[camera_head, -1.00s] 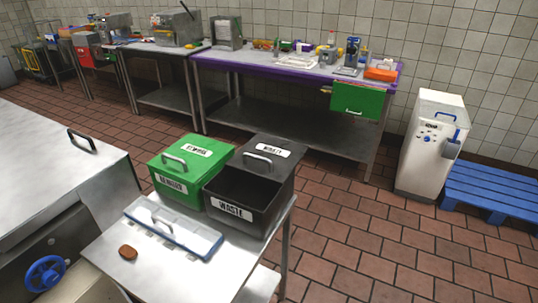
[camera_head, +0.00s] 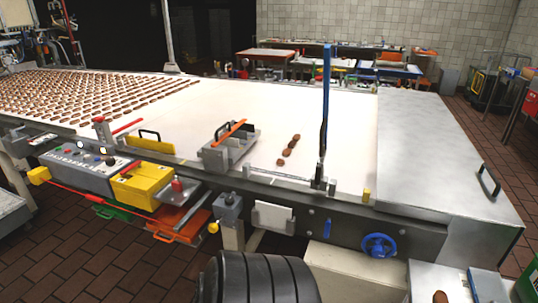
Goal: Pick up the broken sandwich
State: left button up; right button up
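Several brown sandwiches (camera_head: 288,152) lie in a short, loose line on the white conveyor belt (camera_head: 240,120), right of the middle. Many more brown sandwiches (camera_head: 80,102) lie in rows at the belt's left end. A single brown piece (camera_head: 440,297) lies on the small metal table (camera_head: 422,277) at the bottom right, cut off by the picture's edge. The pieces are too small to tell which one is broken. Neither of my grippers is in view.
A metal guard (camera_head: 240,144) and a tall blue post (camera_head: 326,100) stand at the belt's near edge. A steel cover (camera_head: 440,150) closes its right end. A yellow box (camera_head: 145,187) and control panel sit at the near left. Tiled floor is free at the lower left.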

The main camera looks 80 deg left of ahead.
aim_at(280, 163)
jog(key=u, duration=2.55)
